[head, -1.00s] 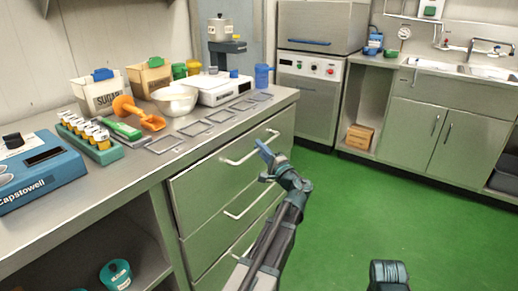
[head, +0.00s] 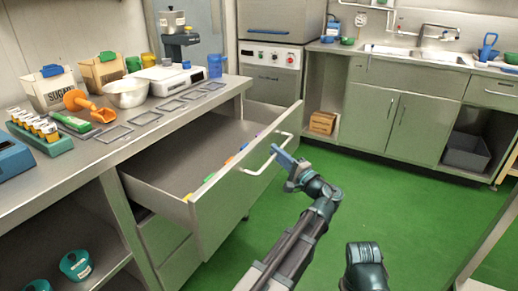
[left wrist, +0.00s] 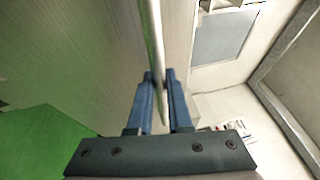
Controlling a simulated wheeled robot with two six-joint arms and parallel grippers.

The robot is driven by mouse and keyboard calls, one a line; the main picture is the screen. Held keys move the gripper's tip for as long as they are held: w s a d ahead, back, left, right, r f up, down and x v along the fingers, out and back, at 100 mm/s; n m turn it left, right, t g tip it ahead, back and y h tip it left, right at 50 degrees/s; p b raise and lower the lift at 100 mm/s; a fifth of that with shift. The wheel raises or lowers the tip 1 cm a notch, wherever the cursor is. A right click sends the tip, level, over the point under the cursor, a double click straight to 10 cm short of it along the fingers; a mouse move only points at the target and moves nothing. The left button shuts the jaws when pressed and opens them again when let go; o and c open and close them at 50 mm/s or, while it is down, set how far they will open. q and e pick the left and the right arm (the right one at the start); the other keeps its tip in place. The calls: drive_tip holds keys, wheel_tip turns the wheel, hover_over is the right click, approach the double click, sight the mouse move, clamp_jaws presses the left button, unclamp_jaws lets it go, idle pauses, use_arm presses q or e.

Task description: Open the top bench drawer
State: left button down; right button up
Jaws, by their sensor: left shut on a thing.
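The top bench drawer (head: 230,186) is pulled far out from under the steel bench in the head view, with its inside open to view. Its bar handle (head: 252,172) runs along the front. My left gripper (head: 280,155) is shut on the handle near its far end. In the left wrist view, the blue fingers (left wrist: 160,88) close around the pale handle bar (left wrist: 155,35).
The benchtop (head: 100,165) holds a sugar bin (head: 52,90), a white bowl (head: 126,93), an orange scoop (head: 90,107) and a scale (head: 172,80). Small coloured tabs line the inside of the drawer front. Green floor (head: 420,225) is clear to the right.

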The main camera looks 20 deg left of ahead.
use_arm(q)
drive_tip(key=d, duration=0.7)
drive_tip(key=shift+s+d, duration=0.35)
drive_tip(key=shift+d, duration=0.05)
drive_tip(key=c, duration=0.8)
unclamp_jaws()
drive_tip(key=shift+c, duration=0.2)
drive_tip(key=shift+f, duration=0.1)
